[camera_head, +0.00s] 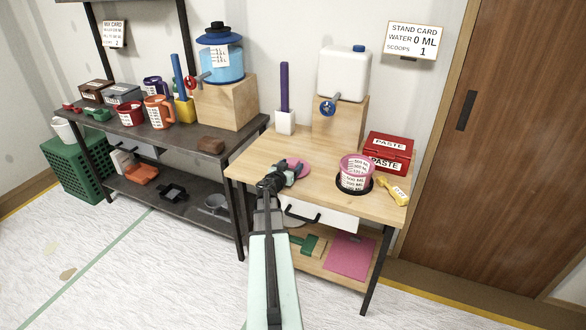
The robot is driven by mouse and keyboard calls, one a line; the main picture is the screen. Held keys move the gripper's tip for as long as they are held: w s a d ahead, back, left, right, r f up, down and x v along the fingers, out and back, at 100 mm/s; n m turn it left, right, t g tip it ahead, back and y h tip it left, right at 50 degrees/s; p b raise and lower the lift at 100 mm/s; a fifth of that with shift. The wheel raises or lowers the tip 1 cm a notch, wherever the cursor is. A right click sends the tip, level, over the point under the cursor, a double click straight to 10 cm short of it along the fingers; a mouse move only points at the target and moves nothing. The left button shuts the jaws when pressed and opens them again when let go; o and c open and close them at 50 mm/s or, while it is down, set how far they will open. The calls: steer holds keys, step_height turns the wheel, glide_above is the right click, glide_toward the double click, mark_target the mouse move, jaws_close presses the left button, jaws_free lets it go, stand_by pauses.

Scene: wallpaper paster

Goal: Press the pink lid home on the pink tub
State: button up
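The pink tub (354,180) stands upright and open-topped in a black ring on the right part of the wooden table, with white printed labels on it. The pink lid (304,168) shows as a pink disc to the left of the tub, apart from it. My gripper (292,169) is over the left part of the table and covers part of the lid. Whether its fingers are open, or touch or hold the lid, cannot be told at this size.
A red paste box (389,148) is behind the tub and a yellow tool (395,192) lies right of it. A white tank on a wooden block (338,119) and a purple stick in a white holder (285,122) stand at the back. The table's front middle is clear.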

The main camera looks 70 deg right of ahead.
mark_target(291, 164)
steer(key=c, duration=0.8)
step_height(291, 164, up, 10)
steer(key=shift+f, duration=0.25)
steer(key=shift+s+d+r+m+g+y, duration=0.4)
steer(key=shift+s+r+m+g, duration=0.75)
steer(key=shift+s, duration=2.8)
steer(key=shift+s+d+r+m+g+y, duration=0.35)
steer(key=shift+s+r+m+g, duration=0.8)
steer(key=shift+s, duration=2.85)
steer(key=shift+s+d+r+m+g+y, duration=0.55)
steer(key=shift+s+r+g, duration=0.95)
steer(key=shift+s, duration=2.45)
steer(key=shift+a+f, duration=0.15)
steer(key=shift+f, duration=0.05)
